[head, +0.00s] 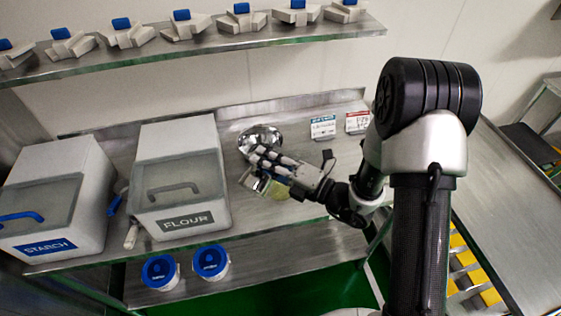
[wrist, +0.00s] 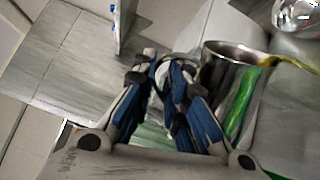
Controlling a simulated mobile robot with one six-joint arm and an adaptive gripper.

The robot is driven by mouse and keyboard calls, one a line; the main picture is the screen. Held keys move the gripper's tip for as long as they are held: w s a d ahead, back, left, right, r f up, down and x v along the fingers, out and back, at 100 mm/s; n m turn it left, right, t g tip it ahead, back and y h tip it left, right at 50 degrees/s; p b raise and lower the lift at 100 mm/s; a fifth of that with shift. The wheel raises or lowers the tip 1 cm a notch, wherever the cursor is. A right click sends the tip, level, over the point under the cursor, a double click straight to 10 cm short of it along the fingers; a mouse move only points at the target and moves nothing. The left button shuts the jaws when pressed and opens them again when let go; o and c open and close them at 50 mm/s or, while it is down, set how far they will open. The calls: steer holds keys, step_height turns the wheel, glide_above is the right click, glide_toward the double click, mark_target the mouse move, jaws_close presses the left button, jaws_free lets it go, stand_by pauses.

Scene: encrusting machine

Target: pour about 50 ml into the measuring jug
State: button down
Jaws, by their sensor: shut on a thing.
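My gripper (head: 262,160) is shut on the handle of a shiny metal pitcher (wrist: 218,85), which also shows in the head view (head: 253,183), partly covered by the fingers. In the wrist view my gripper (wrist: 160,62) has the pitcher just right of its fingers. Yellow liquid shows at the pitcher's lip and runs out to the right; where it lands is not clear. A pale yellow-green patch (head: 281,190) beneath my gripper in the head view may be the measuring jug with liquid in it. It is mostly hidden, and its level cannot be read.
A shiny metal bowl (head: 260,138) stands just behind my gripper. The flour bin (head: 180,180) and starch bin (head: 55,190) stand to the left. Small label cards (head: 323,126) stand at the back. Two blue-lidded tubs (head: 210,262) are below. A shelf (head: 200,47) hangs above.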

mark_target(256, 184)
steer(key=shift+w+d+r, duration=0.1)
steer(key=shift+w, duration=0.05)
steer(key=shift+s+f+b, duration=0.2)
steer(key=shift+s+b, duration=0.05)
steer(key=shift+b, duration=0.05)
steer(key=s+n, duration=0.1)
steer(key=a+n+b, duration=0.1)
steer(key=n, duration=0.1)
steer(key=s+f+n+b, duration=0.1)
steer(key=shift+s+a+n, duration=0.3)
steer(key=shift+a, duration=0.1)
steer(key=shift+s+n, duration=0.1)
steer(key=shift+n, duration=0.2)
steer(key=shift+s+a+f+n+b, duration=0.2)
steer(key=shift+s+f+n+b, duration=0.15)
steer(key=shift+n+b, duration=0.35)
steer(key=s+a+f+n+b, duration=0.1)
steer(key=s+f+n+b, duration=0.2)
steer(key=f+n+b, duration=0.1)
steer(key=s+a+f+n+g+b, duration=0.1)
steer(key=s+a+f+n+b, duration=0.1)
steer(key=f, duration=0.5)
steer(key=shift+s+a+f+n+b, duration=0.25)
steer(key=shift+s+n+b, duration=0.55)
steer(key=shift+b, duration=1.1)
